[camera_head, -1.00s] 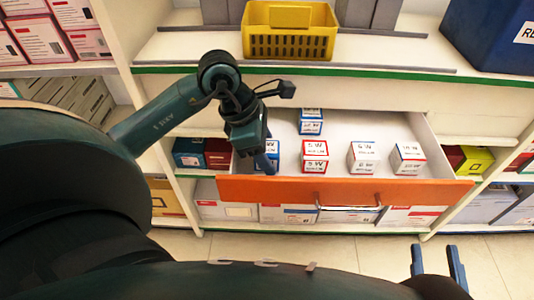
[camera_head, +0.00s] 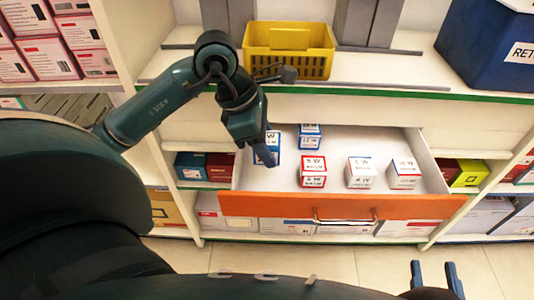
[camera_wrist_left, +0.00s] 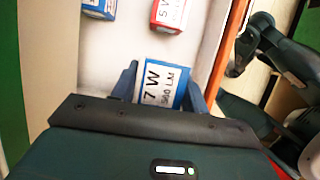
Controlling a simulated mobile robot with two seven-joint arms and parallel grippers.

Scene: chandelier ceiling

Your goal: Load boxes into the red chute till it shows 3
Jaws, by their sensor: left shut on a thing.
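The drawer (camera_head: 340,206) with an orange front is open in the head view. My left gripper (camera_head: 266,153) reaches into its left part, shut on a blue-and-white box (camera_wrist_left: 162,82) marked 7 W, which is clear between the fingers in the left wrist view. My right gripper (camera_head: 437,279) is open and empty at the lower right. No red chute shows.
A yellow basket (camera_head: 288,48) and grey uprights (camera_head: 368,20) stand on the counter (camera_head: 400,70) above the drawer. A blue bin (camera_head: 488,45) is at the upper right. Shelves with packed boxes (camera_head: 80,40) flank the drawer. The floor (camera_head: 340,262) in front is clear.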

